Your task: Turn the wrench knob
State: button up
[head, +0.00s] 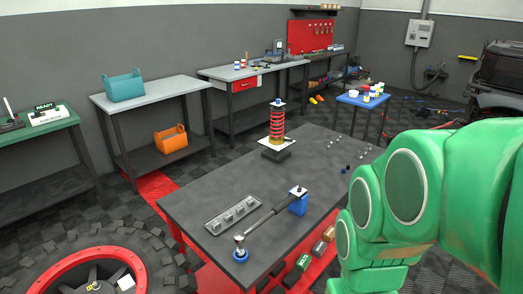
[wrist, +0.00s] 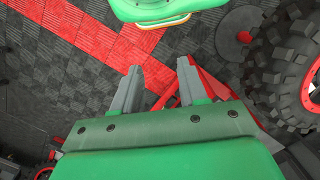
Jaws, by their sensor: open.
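A long grey wrench (head: 268,216) lies on the dark work table (head: 310,165) in the head view. Its near end sits at a round blue piece with a metal top (head: 240,252). Its far end rests at a blue block (head: 298,205). I cannot tell for sure which small part is the knob. In the wrist view my gripper (wrist: 160,70) has its two grey fingers apart, with nothing between them. It points at the floor, and the wrench is not in that view. In the head view my green arm fills the right side and the fingers are not seen.
A grey tray (head: 232,213) and a red spring on a stand (head: 277,128) are on the same table. A big tyre with a red rim (head: 62,268) lies at the near left. The wrist view shows a tyre (wrist: 290,65) and a red frame (wrist: 190,80) near the fingers.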

jog(key=shift+c, duration=1)
jog(key=w+r+n, duration=0.3)
jog(key=w+r, duration=0.1)
jog(key=w, duration=1.2)
jog(key=n+t, duration=0.2)
jog(key=n, duration=0.6)
send_over(299, 187)
jog(key=f, duration=1.3)
jog(key=shift+s, duration=0.4)
jog(key=shift+w+f, duration=0.4)
jog(key=shift+f, duration=3.85)
